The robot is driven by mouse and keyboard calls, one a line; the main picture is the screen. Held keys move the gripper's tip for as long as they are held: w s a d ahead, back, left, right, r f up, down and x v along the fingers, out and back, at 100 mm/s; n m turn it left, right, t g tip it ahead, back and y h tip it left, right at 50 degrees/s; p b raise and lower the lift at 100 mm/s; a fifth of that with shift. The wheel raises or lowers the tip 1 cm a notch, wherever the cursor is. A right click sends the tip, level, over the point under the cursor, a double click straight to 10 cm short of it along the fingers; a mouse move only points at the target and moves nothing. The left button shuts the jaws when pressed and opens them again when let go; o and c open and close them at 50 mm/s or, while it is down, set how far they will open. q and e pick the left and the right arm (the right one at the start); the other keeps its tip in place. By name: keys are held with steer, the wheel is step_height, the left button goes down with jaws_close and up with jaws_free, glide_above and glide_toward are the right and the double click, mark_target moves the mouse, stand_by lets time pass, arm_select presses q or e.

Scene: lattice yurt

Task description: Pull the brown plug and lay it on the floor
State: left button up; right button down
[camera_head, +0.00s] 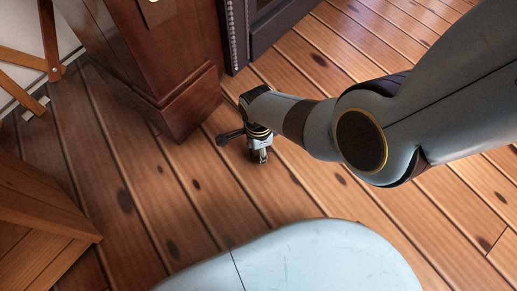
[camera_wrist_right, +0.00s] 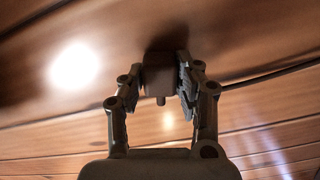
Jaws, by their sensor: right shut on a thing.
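My right gripper (camera_head: 260,157) is low over the wooden floor, in front of the dark red-brown cabinet. In the right wrist view my right gripper (camera_wrist_right: 163,92) is shut on the brown plug (camera_wrist_right: 160,74). The plug is a small block with a short pin showing, and a finger is on each side of it. The floor (camera_wrist_right: 60,140) lies close behind it, with a dark shadow around the plug. I cannot tell whether the plug touches the floor. In the head view I cannot make out the plug. No socket is in view. My left gripper is not in view.
The red-brown cabinet (camera_head: 150,65) stands just behind and left of the gripper. A darker piece of furniture (camera_head: 285,22) stands at the top. A wooden box-like piece (camera_head: 40,225) is at the lower left. Bare floor (camera_head: 195,200) lies between.

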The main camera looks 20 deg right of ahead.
steer(key=shift+f, duration=0.25)
steer(key=c, duration=0.9)
jaws_free()
steer(key=shift+o, duration=0.2)
